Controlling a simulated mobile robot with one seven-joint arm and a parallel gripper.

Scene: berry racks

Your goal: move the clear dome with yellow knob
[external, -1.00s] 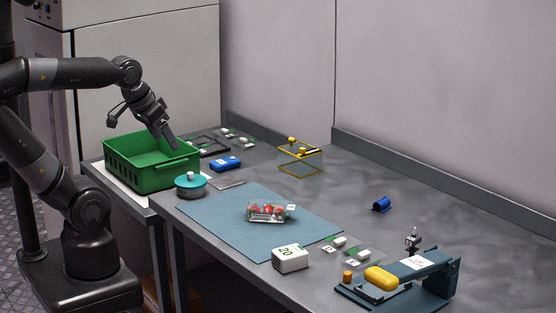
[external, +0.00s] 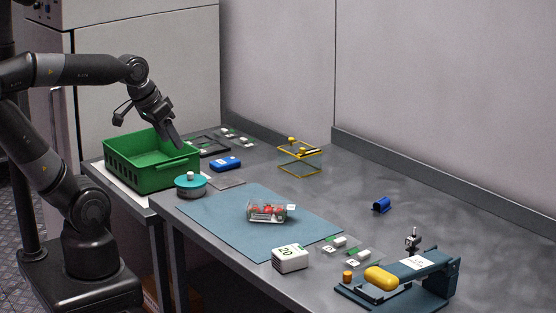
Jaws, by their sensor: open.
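No rounded clear dome can be made out for certain. The closest match is a see-through, yellow-edged frame (external: 299,171) with a small yellow knob (external: 292,140) on top, standing at the back of the table near the wall. Whether it has clear walls is too small to tell. My gripper (external: 177,145) is open and empty, pointing down above the right rear part of the green crate (external: 150,181). It is well to the left of the yellow-edged frame and apart from it.
A clear box of red berries (external: 266,218) sits on the blue mat (external: 225,219). A teal-lidded pot (external: 191,183) and a blue block (external: 226,163) stand near the crate. A white counter (external: 290,260) and a yellow-handled press (external: 381,277) are in front. The right rear table is mostly clear.

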